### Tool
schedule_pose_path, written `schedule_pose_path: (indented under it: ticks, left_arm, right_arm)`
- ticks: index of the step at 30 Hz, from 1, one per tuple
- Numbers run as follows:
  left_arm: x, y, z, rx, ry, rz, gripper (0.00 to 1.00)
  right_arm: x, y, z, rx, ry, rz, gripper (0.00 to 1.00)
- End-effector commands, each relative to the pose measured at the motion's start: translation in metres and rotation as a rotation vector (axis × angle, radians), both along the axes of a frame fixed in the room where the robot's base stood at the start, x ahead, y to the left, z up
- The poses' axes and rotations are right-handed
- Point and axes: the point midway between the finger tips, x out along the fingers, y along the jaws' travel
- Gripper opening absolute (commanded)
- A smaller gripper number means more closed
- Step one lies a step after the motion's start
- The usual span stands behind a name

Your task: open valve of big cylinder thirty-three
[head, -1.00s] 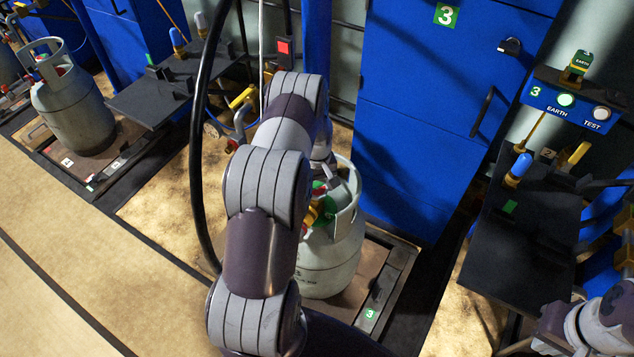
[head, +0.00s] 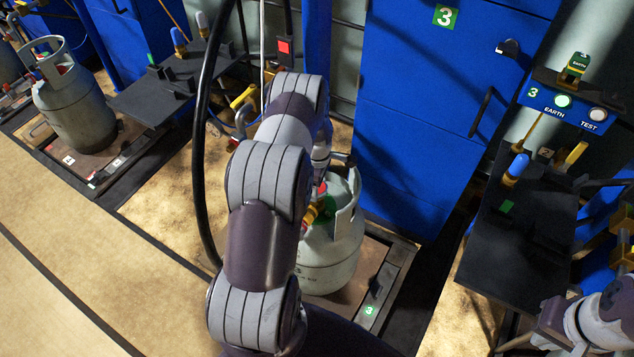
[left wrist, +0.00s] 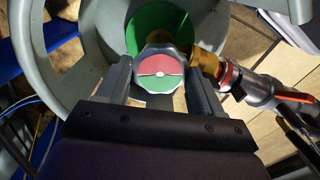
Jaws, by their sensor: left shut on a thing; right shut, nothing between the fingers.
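The big grey cylinder (head: 335,262) stands upright on a floor scale marked 3 (head: 370,311), partly hidden behind my left arm. In the left wrist view its round collar (left wrist: 85,65) surrounds the valve. The valve knob (left wrist: 160,75), with a red and green top, lies between the two fingers of my left gripper (left wrist: 160,82), which is shut on it. A brass fitting (left wrist: 208,62) and a hose connector (left wrist: 255,88) join the valve at the right. My right gripper (head: 556,320) is at the lower right of the head view, away from the cylinder; it is shut and empty.
A blue cabinet marked 3 (head: 430,120) stands behind the cylinder. A black shelf (head: 520,225) and an earth/test box (head: 562,105) are at the right. Another grey cylinder (head: 75,115) stands far left. A black hose (head: 198,150) hangs beside my left arm.

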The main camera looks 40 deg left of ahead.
Motion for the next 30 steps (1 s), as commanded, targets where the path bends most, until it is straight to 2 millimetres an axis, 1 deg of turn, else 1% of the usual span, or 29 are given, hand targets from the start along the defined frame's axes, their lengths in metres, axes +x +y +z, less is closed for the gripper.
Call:
schedule_pose_path:
  ticks: [21,30]
  left_arm:
    - [0.0002,0.0001,0.0006,0.000,-0.001,0.672,0.36]
    - [0.0002,0.0000,0.0005,0.001,-0.001,0.909,0.36]
  right_arm:
    - [0.0000,0.0000,0.0057,0.000,0.000,0.000,0.00]
    - [0.0000,0.0000,0.0069,0.000,0.000,0.000,0.00]
